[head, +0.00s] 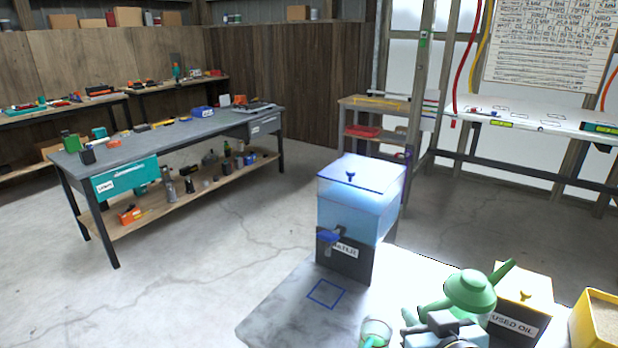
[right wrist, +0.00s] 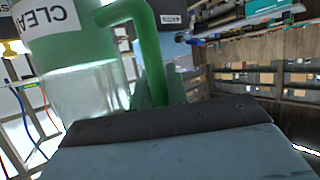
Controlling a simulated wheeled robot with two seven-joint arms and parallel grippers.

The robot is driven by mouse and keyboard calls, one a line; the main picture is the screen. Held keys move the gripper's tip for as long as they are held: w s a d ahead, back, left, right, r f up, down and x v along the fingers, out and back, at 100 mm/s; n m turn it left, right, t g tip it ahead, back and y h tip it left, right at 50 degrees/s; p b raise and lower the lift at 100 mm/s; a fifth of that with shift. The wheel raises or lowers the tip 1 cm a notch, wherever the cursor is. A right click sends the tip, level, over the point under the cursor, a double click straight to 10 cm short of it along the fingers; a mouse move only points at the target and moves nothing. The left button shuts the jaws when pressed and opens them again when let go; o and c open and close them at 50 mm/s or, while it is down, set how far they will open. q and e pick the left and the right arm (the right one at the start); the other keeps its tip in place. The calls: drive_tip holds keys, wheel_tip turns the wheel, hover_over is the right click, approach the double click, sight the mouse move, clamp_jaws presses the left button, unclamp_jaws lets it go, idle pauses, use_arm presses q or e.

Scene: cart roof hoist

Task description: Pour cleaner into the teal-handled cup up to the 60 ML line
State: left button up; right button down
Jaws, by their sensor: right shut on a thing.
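The cup (head: 376,330) is clear with a teal part showing and stands on the pale tabletop at the bottom edge of the head view. Its 60 ML line is not readable. My right gripper (head: 440,326) is just right of the cup and shut on the green handle of the cleaner jug (head: 470,291). In the right wrist view the jug (right wrist: 80,85) has clear walls and a label reading "CLEA", seen upside down. My right gripper (right wrist: 160,108) fills the lower part there. No pouring stream shows. My left gripper is not in view.
A dispenser with a blue tap (head: 328,237) stands behind the cup. A blue square outline (head: 327,294) marks a clear patch of tabletop. A "USED OIL" box (head: 515,325) and a yellow bin (head: 598,320) stand at the right. A workbench (head: 170,140) is far left.

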drive_tip(key=shift+s+d+r+m+h, duration=0.1)
drive_tip(key=shift+d+m+h, duration=0.2)
drive_tip(key=shift+d, duration=0.25)
drive_tip(key=shift+s+d+r+m+h, duration=0.1)
drive_tip(key=shift+d+m+h, duration=0.2)
drive_tip(key=shift+d, duration=0.2)
drive_tip(key=a+f+n+g+y+p, duration=0.1)
drive_tip(key=a+f+n+y, duration=0.1)
drive_tip(key=a, duration=0.7)
drive_tip(key=s+a+f+n+g+y+p, duration=0.1)
drive_tip(key=a+f+n+y, duration=0.1)
drive_tip(key=a+n+y, duration=0.3)
drive_tip(key=a, duration=0.3)
drive_tip(key=shift+a+f+y, duration=0.35)
drive_tip(key=shift+y, duration=0.05)
drive_tip(key=shift+s, duration=0.1)
wheel_tip(320, 180, up, 3)
drive_tip(key=p, duration=0.4)
drive_tip(key=shift+p, duration=0.3)
